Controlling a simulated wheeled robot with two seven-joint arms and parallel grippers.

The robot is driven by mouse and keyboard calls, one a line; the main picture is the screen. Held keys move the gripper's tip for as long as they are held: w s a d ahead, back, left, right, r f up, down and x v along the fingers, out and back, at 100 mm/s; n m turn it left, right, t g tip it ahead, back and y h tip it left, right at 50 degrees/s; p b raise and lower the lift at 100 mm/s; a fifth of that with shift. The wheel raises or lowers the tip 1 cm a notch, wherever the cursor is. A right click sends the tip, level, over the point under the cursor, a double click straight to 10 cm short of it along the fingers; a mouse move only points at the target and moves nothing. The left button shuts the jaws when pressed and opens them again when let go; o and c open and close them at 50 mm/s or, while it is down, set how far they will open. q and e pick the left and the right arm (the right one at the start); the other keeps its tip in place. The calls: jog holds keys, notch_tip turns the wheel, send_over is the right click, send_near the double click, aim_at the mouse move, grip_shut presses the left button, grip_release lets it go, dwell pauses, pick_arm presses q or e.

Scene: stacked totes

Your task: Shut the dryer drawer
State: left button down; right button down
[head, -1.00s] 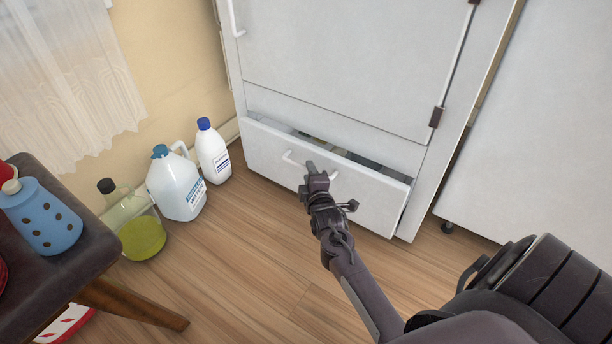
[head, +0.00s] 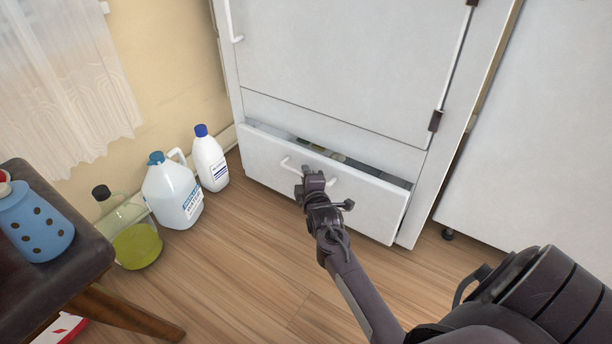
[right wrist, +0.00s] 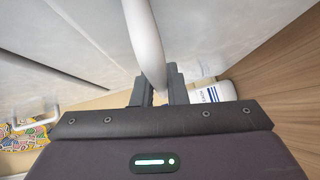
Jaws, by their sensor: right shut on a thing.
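The white dryer drawer (head: 345,205) stands partly open at the bottom of a white cabinet-like appliance (head: 345,60). A dark gap with items inside shows along its top edge. Its white bar handle (head: 290,164) is on the drawer front. It also shows in the right wrist view (right wrist: 143,40), running down between the fingers. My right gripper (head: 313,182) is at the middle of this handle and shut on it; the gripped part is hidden. It shows in the right wrist view (right wrist: 158,92) too. My left gripper is out of view.
Left of the drawer on the wood floor stand a white bottle (head: 211,162), a large jug (head: 173,195) and a bottle of yellow-green liquid (head: 137,245). A dark stool (head: 75,262) with a blue dotted container (head: 36,225) is at the left. Floor before the drawer is clear.

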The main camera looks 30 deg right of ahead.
aim_at(315, 166)
jog(key=d, duration=0.1)
jog(key=w+d, duration=0.1)
jog(key=d, duration=0.2)
jog(key=shift+w, duration=0.35)
jog(key=shift+d, duration=0.1)
jog(key=shift+r, duration=0.1)
